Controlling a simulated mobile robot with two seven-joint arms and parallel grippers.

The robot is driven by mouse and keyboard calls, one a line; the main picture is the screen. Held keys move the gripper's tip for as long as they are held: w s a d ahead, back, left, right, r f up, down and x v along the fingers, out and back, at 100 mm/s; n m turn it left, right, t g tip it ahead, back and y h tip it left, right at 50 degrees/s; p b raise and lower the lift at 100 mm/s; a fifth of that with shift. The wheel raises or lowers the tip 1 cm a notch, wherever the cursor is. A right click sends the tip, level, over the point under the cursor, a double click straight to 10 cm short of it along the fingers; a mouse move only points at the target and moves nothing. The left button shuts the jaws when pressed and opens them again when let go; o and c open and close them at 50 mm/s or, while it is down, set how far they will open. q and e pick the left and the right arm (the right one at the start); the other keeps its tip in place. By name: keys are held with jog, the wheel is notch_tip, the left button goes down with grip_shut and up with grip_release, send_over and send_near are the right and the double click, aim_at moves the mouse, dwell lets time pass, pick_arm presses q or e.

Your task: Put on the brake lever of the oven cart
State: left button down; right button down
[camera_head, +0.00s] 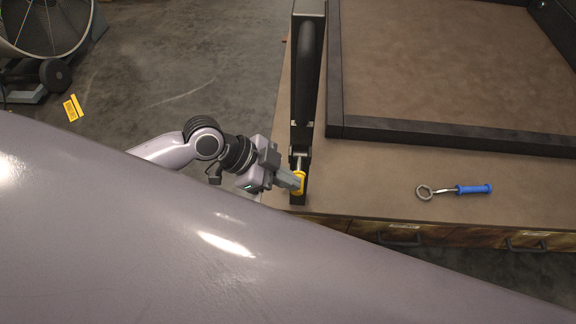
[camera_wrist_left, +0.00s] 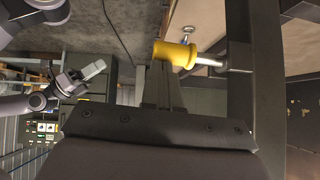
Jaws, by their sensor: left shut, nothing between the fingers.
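A yellow grip (camera_head: 299,181) sits on a short metal rod at the near end of a black upright bar (camera_head: 306,75), which I take to be the brake lever on its mount. In the left wrist view the yellow grip (camera_wrist_left: 172,54) is a cylinder on a silver rod that runs right into the black bar. My left gripper (camera_head: 291,182) is shut and empty, its fingertips at the grip in the head view. In the wrist view the tips (camera_wrist_left: 161,68) are right against or just beside the grip; contact is unclear. My right gripper (camera_wrist_left: 92,72) shows small at left in the wrist view, its jaws unclear.
A brown bench top (camera_head: 375,170) with a black raised frame (camera_head: 440,134) lies to the right. A blue-handled ring wrench (camera_head: 472,189) lies on it. Drawers with black handles (camera_head: 400,240) are below. A wheel (camera_head: 45,25) and yellow label (camera_head: 73,108) are on the left floor.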

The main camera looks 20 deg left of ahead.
pick_arm(q)
jog(key=shift+s+f+m+t+y, duration=0.15)
jog(key=shift+f+m+t, duration=0.25)
jog(key=shift+f+t, duration=0.5)
jog(key=shift+s+f+m+t+y, duration=0.15)
jog(key=shift+f+m+t, duration=0.35)
jog(key=shift+f, duration=0.65)
jog(key=shift+f, duration=0.1)
